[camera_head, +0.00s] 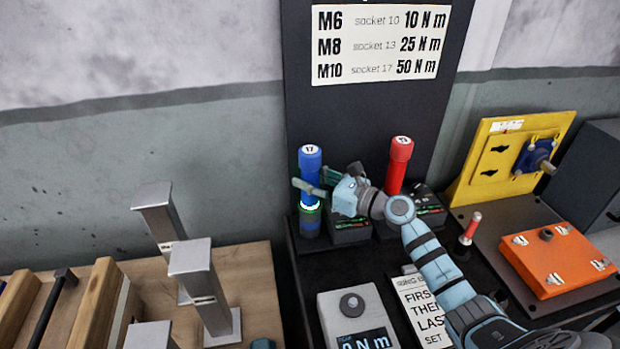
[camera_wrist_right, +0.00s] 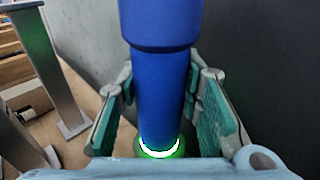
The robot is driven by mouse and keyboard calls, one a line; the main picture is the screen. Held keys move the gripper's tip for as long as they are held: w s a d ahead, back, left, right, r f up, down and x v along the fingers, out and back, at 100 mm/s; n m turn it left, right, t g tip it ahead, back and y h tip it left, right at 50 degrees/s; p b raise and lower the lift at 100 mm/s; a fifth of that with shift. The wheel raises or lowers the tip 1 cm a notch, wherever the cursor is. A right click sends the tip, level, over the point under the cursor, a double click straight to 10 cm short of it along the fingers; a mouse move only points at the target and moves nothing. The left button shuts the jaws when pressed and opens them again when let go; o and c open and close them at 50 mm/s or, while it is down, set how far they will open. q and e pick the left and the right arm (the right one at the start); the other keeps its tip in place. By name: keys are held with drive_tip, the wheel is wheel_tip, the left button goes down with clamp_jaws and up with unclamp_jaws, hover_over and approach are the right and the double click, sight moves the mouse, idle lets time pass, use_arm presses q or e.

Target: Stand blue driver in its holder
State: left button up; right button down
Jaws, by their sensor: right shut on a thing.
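The blue driver (camera_head: 310,165), marked 17 on its top, stands upright at the left end of the black bench, with a glowing green ring low on its body. My right gripper (camera_head: 312,188) is shut on the blue driver at mid-height, coming from the right. In the right wrist view the blue driver (camera_wrist_right: 160,85) runs down between the two teal-padded fingers. A black holder block (camera_head: 349,232) with a small green display stands just right of its lower end. Whether the driver's lower end is seated in a holder is not clear. My left gripper is not in view.
A red driver (camera_head: 398,165) marked 13 stands upright to the right, behind my right arm. A grey torque display box (camera_head: 356,309) and a printed card (camera_head: 420,306) lie in front. Steel posts (camera_head: 199,280) stand on the wooden table at left. An orange box (camera_head: 560,260) is at right.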

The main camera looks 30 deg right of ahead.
idle(0.4)
drive_tip(key=c, duration=1.1)
unclamp_jaws()
drive_tip(key=shift+s, duration=0.1)
drive_tip(key=shift+o, duration=0.2)
drive_tip(key=shift+f, duration=0.1)
drive_tip(key=shift+f, duration=0.1)
drive_tip(key=v, duration=1.2)
